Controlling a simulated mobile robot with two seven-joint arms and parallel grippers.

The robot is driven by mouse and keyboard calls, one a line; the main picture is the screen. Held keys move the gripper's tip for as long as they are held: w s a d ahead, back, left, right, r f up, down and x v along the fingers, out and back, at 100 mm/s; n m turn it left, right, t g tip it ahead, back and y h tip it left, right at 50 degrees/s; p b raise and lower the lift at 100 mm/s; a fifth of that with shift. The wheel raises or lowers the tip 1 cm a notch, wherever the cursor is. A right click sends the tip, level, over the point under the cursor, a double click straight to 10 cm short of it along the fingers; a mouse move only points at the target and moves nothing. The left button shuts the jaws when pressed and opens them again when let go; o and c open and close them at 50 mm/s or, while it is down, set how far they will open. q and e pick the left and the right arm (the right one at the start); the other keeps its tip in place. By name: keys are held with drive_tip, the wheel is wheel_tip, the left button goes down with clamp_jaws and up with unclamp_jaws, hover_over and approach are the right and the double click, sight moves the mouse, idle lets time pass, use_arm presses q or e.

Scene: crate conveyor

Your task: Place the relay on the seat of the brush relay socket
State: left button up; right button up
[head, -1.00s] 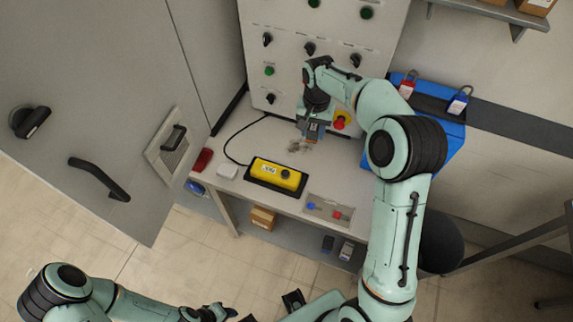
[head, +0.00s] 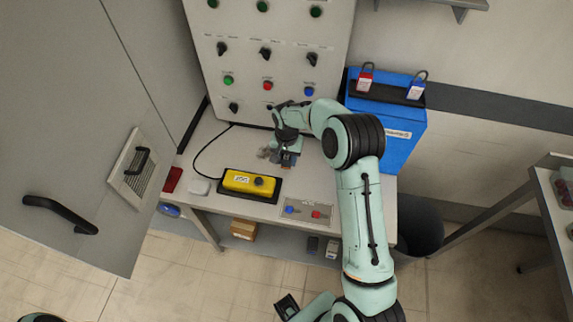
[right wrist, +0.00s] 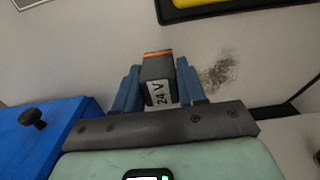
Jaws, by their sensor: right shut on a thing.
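The relay (right wrist: 158,82) is a dark block with an orange end and a white "24 V" label. In the right wrist view it sits between the blue fingers of my right gripper (right wrist: 160,88), which is shut on it. In the head view my right gripper (head: 284,160) is over the grey bench, right of and behind the yellow box; the relay is hard to make out there. I cannot pick out the brush relay socket in either view.
On the bench (head: 212,133) are a yellow box (head: 240,181) with a black cable, a red item (head: 172,180), a white item (head: 199,186) and a grey smudge (right wrist: 218,72). A recess (head: 325,220) holds blue and red pieces. A control panel (head: 240,55) stands behind; a blue box (head: 395,130) is right.

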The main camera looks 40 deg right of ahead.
sight(287, 166)
drive_tip(key=shift+f, duration=2)
drive_tip(key=shift+f, duration=0.2)
drive_tip(key=o, duration=1.2)
drive_tip(key=shift+c, duration=0.2)
drive_tip(key=shift+r, duration=0.15)
